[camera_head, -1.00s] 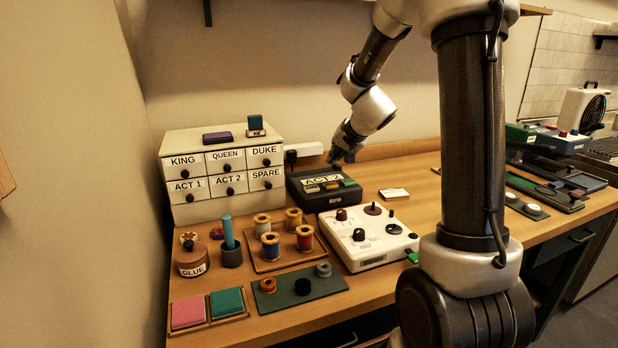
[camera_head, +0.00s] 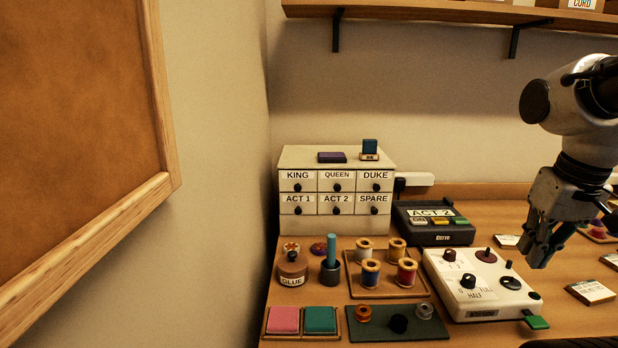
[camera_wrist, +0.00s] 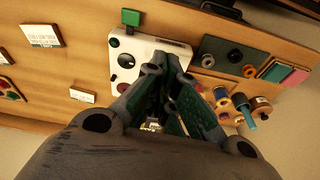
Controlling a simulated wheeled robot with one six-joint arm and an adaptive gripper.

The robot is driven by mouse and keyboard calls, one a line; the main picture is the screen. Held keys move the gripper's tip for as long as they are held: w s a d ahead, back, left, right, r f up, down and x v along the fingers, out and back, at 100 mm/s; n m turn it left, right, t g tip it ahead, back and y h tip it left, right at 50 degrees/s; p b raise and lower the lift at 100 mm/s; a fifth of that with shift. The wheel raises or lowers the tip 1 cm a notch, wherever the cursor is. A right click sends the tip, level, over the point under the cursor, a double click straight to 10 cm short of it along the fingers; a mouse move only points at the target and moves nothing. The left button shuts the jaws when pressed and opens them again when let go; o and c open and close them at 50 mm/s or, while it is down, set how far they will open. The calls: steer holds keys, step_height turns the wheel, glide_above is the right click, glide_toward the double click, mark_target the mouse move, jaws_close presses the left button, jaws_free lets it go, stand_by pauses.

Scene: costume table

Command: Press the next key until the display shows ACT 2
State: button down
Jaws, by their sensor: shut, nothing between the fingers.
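The black display box (camera_head: 437,236) stands on the table against the back wall, right of the drawer cabinet. Its display (camera_head: 431,212) reads ACT 2. A row of keys (camera_head: 440,221) in pale, yellow and green sits below the display. My gripper (camera_head: 541,262) is shut and empty, in the air right of the box and clear of the keys. In the wrist view my gripper's fingers (camera_wrist: 165,72) come together in front of the white control box (camera_wrist: 133,60).
The white control box (camera_head: 502,300) with knobs stands in front of the display box. The drawer cabinet (camera_head: 287,218) is at left, with a spool tray (camera_head: 357,287) and glue pot (camera_head: 293,268) before it. A pinboard (camera_head: 80,110) hangs at far left.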

steer(key=r, duration=0.1)
steer(key=s+r+t, duration=0.1)
steer(key=shift+s+a+r+n+t, duration=0.25)
steer(key=shift+a+r+n+t, duration=0.15)
stand_by(0.3)
